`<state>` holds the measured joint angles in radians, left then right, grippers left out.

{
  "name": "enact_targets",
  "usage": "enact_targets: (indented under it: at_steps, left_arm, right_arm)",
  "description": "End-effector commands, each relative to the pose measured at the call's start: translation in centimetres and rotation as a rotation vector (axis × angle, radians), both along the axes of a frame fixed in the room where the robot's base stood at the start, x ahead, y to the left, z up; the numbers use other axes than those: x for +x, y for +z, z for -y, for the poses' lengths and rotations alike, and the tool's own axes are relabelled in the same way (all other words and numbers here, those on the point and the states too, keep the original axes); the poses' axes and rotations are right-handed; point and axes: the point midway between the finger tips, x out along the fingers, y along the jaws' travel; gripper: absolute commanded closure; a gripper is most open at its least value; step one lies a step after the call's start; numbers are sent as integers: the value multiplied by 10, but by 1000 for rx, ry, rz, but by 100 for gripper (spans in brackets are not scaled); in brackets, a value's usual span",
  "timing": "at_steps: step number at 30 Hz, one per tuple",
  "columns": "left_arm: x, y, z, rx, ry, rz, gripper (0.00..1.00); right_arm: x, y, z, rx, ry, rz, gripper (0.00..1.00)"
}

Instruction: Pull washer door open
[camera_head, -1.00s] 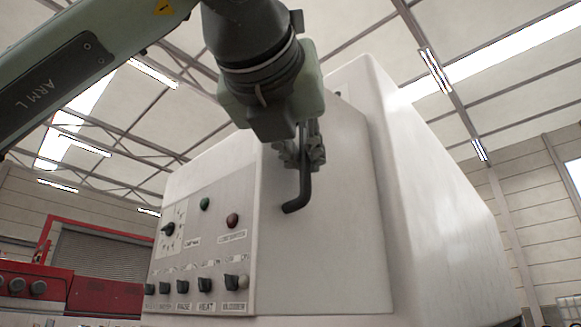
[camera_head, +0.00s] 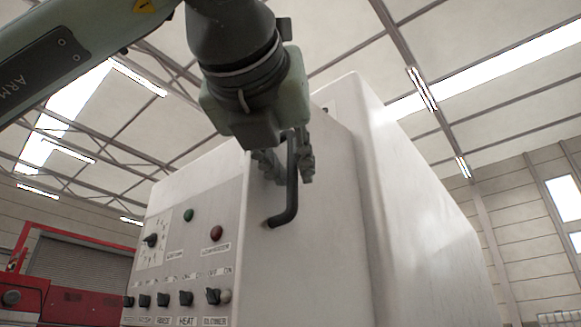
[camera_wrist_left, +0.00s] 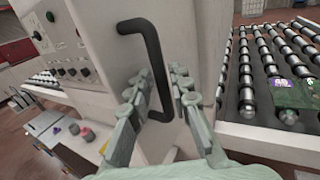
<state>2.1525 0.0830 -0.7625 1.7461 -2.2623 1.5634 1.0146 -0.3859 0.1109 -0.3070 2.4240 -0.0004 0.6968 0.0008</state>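The washer door (camera_head: 325,235) is a pale grey panel beside the control panel, and no open gap shows along it. Its dark bent bar handle (camera_head: 291,185) stands out from the door and also shows in the left wrist view (camera_wrist_left: 157,65). My left gripper (camera_head: 287,168) is at the handle's upper part in the head view. In the left wrist view its two fingers (camera_wrist_left: 160,85) are apart, one on each side of the bar, with visible space beside it. The handle's top end is hidden behind my gripper in the head view. My right gripper is not in view.
A control panel (camera_head: 180,260) with knobs and buttons is left of the door. A roller conveyor (camera_wrist_left: 268,75) stands to the right in the wrist view. Red machinery (camera_head: 75,312) is at the far left. Small coloured items (camera_wrist_left: 87,134) lie low on the left.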

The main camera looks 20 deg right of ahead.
Motion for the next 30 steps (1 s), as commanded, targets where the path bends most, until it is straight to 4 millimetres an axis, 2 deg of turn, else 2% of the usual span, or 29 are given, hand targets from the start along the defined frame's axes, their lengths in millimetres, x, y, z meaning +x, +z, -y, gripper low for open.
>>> enact_targets:
  at_steps: [9,15,21,30]
  left_arm:
    - [-53,1,-38,0,0,7,80]
    - [-80,1,-58,0,1,4,80]
    - [-91,0,-66,1,2,2,80]
    - [-91,0,-66,2,1,1,80]
  right_arm:
    - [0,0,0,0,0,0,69]
    - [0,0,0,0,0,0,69]
    - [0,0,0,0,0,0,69]
    - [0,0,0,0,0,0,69]
